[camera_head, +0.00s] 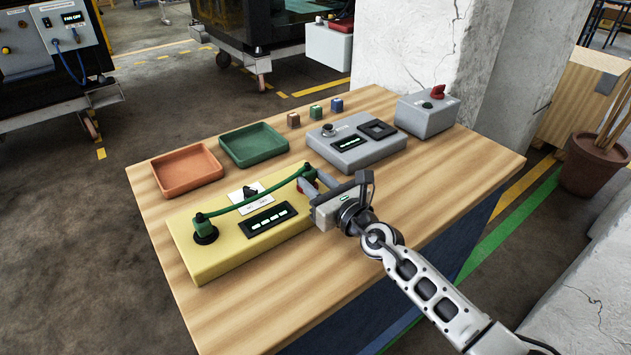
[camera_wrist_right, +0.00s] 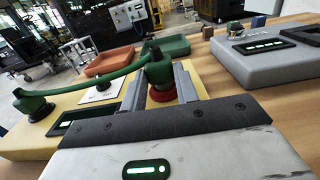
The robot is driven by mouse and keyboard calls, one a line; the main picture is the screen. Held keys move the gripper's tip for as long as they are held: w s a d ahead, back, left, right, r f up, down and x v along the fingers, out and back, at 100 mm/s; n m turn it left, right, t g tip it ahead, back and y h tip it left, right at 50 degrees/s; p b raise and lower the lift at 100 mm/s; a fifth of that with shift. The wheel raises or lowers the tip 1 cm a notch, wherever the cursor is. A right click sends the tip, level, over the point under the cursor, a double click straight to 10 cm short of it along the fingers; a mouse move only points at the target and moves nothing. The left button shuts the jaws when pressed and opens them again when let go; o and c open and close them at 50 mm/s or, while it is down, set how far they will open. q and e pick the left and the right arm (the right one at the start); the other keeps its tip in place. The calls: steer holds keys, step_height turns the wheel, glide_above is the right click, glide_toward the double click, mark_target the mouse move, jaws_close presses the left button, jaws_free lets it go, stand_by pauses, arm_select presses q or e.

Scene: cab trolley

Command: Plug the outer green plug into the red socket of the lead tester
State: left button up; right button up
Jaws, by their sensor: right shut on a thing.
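The yellow lead tester (camera_head: 215,260) lies on the wooden table. A green lead (camera_head: 250,201) arches over it. One green plug (camera_head: 203,224) sits at the black socket at the tester's left end. The other green plug (camera_wrist_right: 158,70) is between the fingers of my right gripper (camera_wrist_right: 160,88), which is shut on it. The red socket (camera_wrist_right: 162,95) shows directly under this plug in the wrist view; I cannot tell how far the plug is in. My right gripper also shows in the head view (camera_head: 312,183), at the tester's right end. My left gripper is not in view.
An orange tray (camera_head: 187,171) and a green tray (camera_head: 254,145) stand behind the tester. A grey box with a display (camera_head: 357,142), several small coloured blocks (camera_head: 315,112) and a grey box with a red switch (camera_head: 427,114) stand farther back. The table's front right is clear.

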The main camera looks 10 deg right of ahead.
arm_select(q)
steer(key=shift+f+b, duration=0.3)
steer(key=shift+b, duration=0.05)
arm_select(e)
steer(key=shift+f, duration=0.4)
steer(key=o, duration=1.1)
steer(key=shift+o, duration=0.2)
steer(key=shift+s+d, duration=0.1)
steer(key=shift+s, duration=0.1)
steer(key=v, duration=1.4)
steer(key=shift+f+b, duration=0.15)
steer(key=shift+b, duration=0.15)
steer(key=shift+v, duration=0.8)
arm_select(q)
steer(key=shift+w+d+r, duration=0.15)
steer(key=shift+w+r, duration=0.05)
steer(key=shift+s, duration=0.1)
